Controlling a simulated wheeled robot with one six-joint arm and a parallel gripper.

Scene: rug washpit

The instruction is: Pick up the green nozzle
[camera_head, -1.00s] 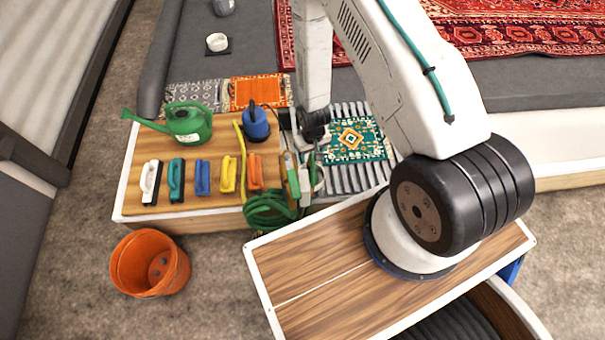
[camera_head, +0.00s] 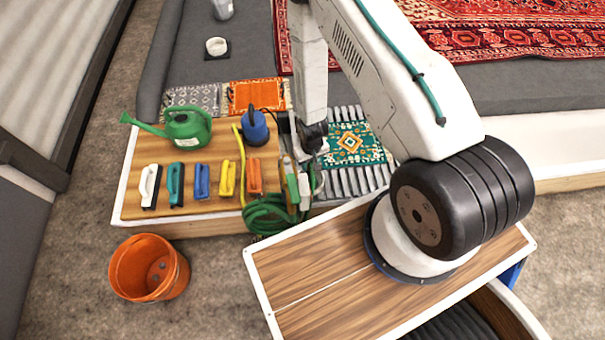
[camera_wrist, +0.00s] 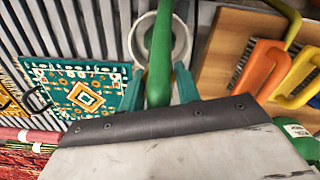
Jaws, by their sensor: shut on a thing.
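The green nozzle (camera_wrist: 160,55) stands between the two teal fingers of my gripper (camera_wrist: 159,90) in the wrist view, and they are shut on it. Its lower part is hidden behind the fingers and the dark-edged wrist plate. In the head view the nozzle (camera_head: 293,188) is a small green shape at the right end of the wooden board, beside the green hose coil (camera_head: 268,212). My gripper is partly hidden there by my arm. I cannot tell whether the nozzle is clear of its support.
A white ring (camera_wrist: 182,38) lies close behind the nozzle. Coloured brushes (camera_head: 228,178), a green watering can (camera_head: 187,127) and a blue container (camera_head: 254,128) stand on the wooden board (camera_head: 190,212). A patterned teal rug (camera_head: 350,145) lies on grey slats. An orange bucket (camera_head: 150,268) stands on the floor.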

